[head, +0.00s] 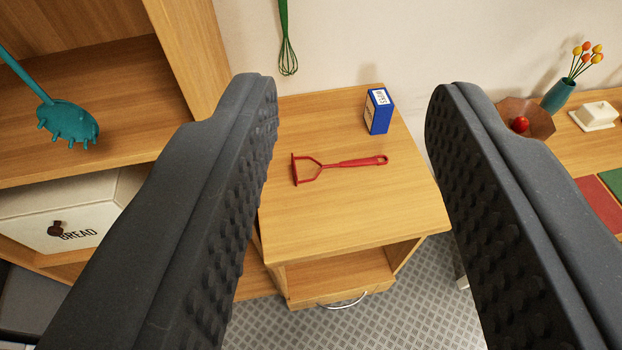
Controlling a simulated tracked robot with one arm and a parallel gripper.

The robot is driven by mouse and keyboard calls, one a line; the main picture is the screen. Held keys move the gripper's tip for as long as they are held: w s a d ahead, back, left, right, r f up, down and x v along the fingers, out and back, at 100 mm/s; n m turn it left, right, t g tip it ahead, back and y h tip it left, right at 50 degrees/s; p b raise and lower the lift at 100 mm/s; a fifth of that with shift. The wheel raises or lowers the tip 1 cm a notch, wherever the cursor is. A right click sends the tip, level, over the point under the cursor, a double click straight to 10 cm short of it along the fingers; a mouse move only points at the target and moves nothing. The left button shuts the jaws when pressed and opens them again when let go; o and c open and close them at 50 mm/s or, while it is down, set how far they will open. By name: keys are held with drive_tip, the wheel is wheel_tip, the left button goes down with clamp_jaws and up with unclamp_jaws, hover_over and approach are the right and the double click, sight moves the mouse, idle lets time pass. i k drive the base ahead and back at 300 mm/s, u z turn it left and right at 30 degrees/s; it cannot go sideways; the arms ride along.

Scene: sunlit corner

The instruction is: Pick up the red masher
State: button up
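The red masher (352,163) lies flat on the top of a small wooden cabinet (330,215). Its head is at the left and its handle points right, with a hole at the handle's end. My gripper (347,95) is open, with its two dark padded fingers wide apart at the left and right of the picture. The masher shows in the gap between the fingers, farther off than they are. Nothing is between the fingers.
A blue box (378,111) stands behind the masher near the wall. A green whisk (287,50) hangs on the wall. A wooden shelf with a teal utensil (68,122) and a bread box (70,210) is at left. A bowl (530,117) and vase (559,95) stand at right.

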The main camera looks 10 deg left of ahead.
sight(373, 161)
drive_tip(key=z, duration=0.15)
drive_tip(key=i, duration=0.9)
drive_tip(key=u, duration=0.05)
